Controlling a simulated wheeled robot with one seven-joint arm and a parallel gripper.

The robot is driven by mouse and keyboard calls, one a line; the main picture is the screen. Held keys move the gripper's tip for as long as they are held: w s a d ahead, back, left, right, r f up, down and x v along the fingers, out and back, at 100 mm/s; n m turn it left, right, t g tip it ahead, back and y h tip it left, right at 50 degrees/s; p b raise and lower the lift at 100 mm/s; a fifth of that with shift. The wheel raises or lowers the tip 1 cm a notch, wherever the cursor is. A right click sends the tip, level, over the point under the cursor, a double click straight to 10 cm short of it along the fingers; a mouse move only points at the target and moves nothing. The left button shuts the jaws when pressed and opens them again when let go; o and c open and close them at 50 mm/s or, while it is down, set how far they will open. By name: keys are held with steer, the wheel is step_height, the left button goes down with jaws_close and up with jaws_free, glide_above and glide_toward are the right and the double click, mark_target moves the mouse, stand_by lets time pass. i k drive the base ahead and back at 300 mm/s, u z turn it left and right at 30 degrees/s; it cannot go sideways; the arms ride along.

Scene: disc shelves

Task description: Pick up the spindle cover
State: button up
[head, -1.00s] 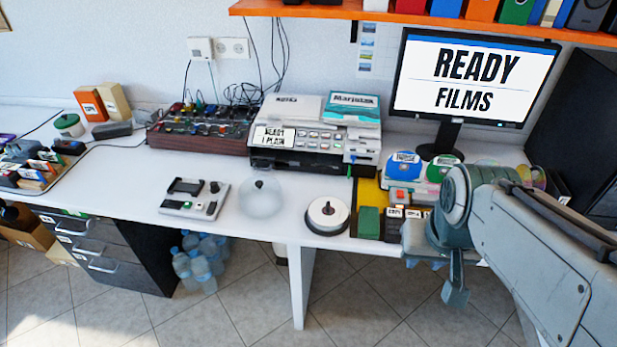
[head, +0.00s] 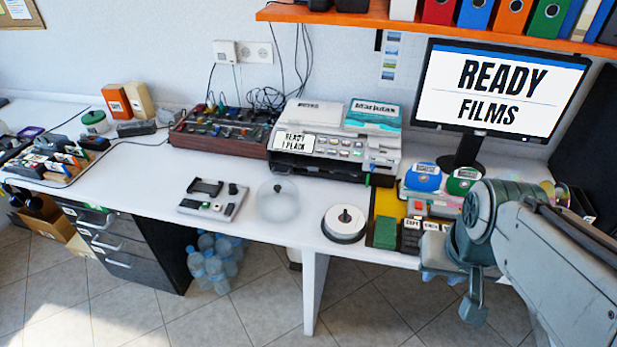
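A clear, round spindle cover (head: 278,203) with a dark knob on top stands on the white desk near its front edge. To its right is a disc spindle (head: 344,224), a white stack with a dark post in its middle, standing uncovered. My gripper (head: 472,303) hangs at the lower right, in front of the desk edge and well apart from the cover.
A grey device (head: 213,200) stands just left of the cover. A printer (head: 325,140) and a mixer (head: 222,133) stand behind. A yellow tray (head: 387,203) with boxes and discs lies right of the spindle. A monitor (head: 500,90) is at the back right. Floor in front is free.

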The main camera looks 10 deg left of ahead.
mark_target(278, 199)
steer(key=u, duration=2.2)
steer(key=i, duration=1.95)
steer(key=z, duration=3.4)
